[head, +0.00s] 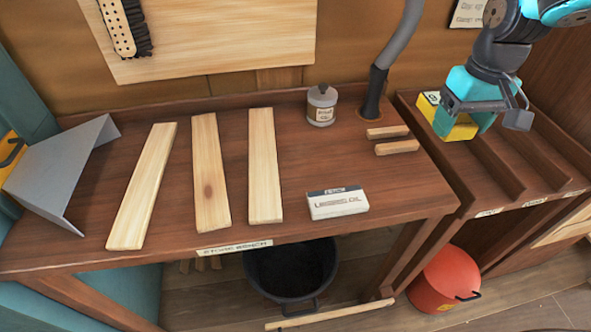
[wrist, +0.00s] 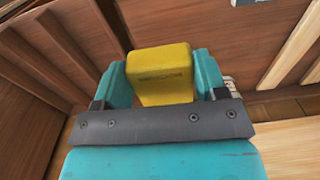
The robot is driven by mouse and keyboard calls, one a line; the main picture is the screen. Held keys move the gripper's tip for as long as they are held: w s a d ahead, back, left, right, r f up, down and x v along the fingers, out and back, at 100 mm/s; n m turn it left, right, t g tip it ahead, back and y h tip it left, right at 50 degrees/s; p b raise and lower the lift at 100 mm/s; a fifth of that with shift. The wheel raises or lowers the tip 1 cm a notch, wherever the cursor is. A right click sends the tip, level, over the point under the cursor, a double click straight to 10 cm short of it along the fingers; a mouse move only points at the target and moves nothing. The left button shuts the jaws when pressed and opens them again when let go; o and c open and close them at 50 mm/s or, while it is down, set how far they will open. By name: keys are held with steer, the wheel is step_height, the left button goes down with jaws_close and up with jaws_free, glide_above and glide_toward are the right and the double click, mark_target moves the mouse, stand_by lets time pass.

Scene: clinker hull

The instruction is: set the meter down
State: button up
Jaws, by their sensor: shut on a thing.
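The meter is a yellow block (head: 462,132) at the upper right of the head view. My gripper (head: 464,120) is shut on it, with a teal finger on each side. The wrist view also shows the yellow meter (wrist: 165,80) between the two fingers of my gripper (wrist: 164,78). The meter is over the left part of a brown wooden rack (head: 506,180) with raised dividers. I cannot tell whether its underside touches the rack. My fingers hide part of the meter in the head view.
The workbench (head: 290,228) left of the rack holds three pale planks, including one in the middle (head: 211,180), a grey jar (head: 321,105), a white labelled box (head: 338,203) and two short wood strips (head: 396,147). A red bucket (head: 443,280) stands on the floor.

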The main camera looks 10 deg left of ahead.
mark_target(451, 140)
steer(key=r, duration=0.2)
steer(key=s+a+r, duration=0.1)
steer(key=shift+n, duration=0.3)
step_height(451, 140, down, 20)
steer(key=shift+f, duration=0.1)
steer(key=o, duration=1)
steer(key=shift+f, duration=0.1)
step_height(451, 140, up, 12)
steer(key=shift+f+b, duration=0.2)
steer(key=shift+b, duration=0.1)
steer(key=s+a+r+n+y, duration=0.1)
steer(key=s+r, duration=0.4)
steer(key=s, duration=0.5)
steer(key=s+a+r+n+y, duration=0.2)
steer(key=s+a+r, duration=0.3)
steer(key=s, duration=0.6)
steer(key=shift+s+a+r+n+y, duration=0.25)
steer(key=shift+r+y, duration=0.25)
steer(key=shift+r, duration=0.25)
steer(key=shift+w, duration=0.1)
